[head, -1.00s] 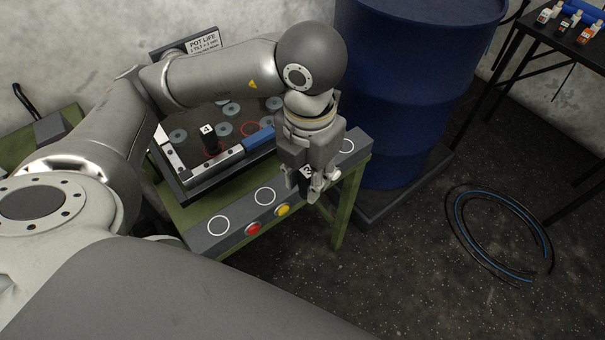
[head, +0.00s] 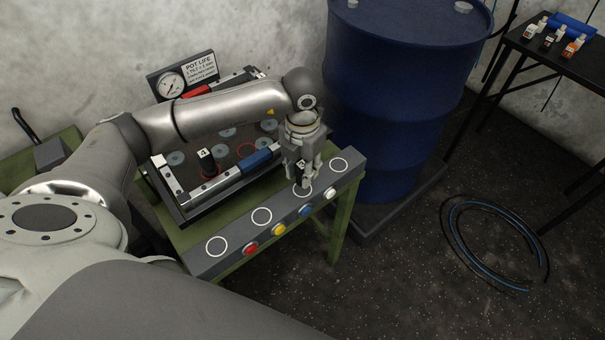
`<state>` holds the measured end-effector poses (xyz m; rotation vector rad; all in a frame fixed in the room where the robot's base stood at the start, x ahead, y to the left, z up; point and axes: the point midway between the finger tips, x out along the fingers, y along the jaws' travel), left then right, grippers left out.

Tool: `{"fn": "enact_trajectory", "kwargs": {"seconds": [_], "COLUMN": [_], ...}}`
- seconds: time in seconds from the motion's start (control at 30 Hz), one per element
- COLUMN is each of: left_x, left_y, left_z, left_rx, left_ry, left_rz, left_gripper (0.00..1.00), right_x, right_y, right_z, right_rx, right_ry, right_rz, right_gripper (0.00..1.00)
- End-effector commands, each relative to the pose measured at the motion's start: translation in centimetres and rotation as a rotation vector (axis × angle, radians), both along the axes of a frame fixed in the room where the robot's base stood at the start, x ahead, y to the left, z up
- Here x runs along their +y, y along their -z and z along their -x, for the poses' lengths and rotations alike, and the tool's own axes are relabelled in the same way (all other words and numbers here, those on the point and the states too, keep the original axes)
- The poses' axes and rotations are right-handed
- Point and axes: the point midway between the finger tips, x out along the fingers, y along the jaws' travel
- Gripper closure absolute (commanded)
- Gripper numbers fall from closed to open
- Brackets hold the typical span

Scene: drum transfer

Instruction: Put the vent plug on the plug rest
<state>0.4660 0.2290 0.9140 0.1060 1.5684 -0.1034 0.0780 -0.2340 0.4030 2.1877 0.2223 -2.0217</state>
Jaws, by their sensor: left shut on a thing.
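My left gripper (head: 303,180) points down over the grey strip (head: 235,238) at the bench's front edge. It is shut on a small black piece with a white number label (head: 301,172). The piece is at or just above the third white ring from the left; I cannot tell if it touches. The blue drum (head: 395,100) stands behind, with a pale round fitting (head: 463,6) on its top at the picture's upper edge. I cannot tell whether this is the vent plug. I cannot make out a plug rest. My right gripper is out of view.
The strip has red, yellow, blue and white buttons in front of its rings. A dark tray (head: 187,211) behind holds a black piece labelled 4 (head: 206,162) and grey discs. A hose coil (head: 492,287) lies on the floor at right. A black table (head: 570,75) holds small bottles.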

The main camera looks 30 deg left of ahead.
Motion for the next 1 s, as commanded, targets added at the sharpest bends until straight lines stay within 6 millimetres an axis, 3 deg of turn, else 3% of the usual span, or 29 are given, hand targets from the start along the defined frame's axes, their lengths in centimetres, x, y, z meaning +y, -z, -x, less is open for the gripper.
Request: {"fn": "enact_trajectory", "kwargs": {"seconds": [0.2, 0.6, 0.63, 0.7, 0.8, 1.0], "left_x": [-0.1, -0.1, -0.1, -0.1, -0.1, -0.1], "left_y": [2.6, 3.4, 3.2, 3.1, 3.1, 3.1], "left_z": [0.1, 0.1, 0.1, 0.1, 0.1, 0.1], "left_rx": [0.003, 0.000, 0.000, 0.001, 0.001, 0.001], "left_ry": [0.000, 0.000, 0.000, 0.000, 0.000, -0.001], "left_rz": [0.001, 0.001, 0.001, 0.000, 0.000, 0.000], "left_gripper": [0.97, 0.97, 0.68, 0.59, 0.51, 0.51], "right_x": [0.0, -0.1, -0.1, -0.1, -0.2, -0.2], "right_y": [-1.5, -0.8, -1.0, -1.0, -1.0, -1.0], "right_z": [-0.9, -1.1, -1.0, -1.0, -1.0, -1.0], "right_rx": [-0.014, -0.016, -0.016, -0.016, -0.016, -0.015], "right_ry": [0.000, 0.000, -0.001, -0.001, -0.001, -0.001], "right_rz": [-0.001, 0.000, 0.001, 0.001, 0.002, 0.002], "right_gripper": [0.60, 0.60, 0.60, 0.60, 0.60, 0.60]}}
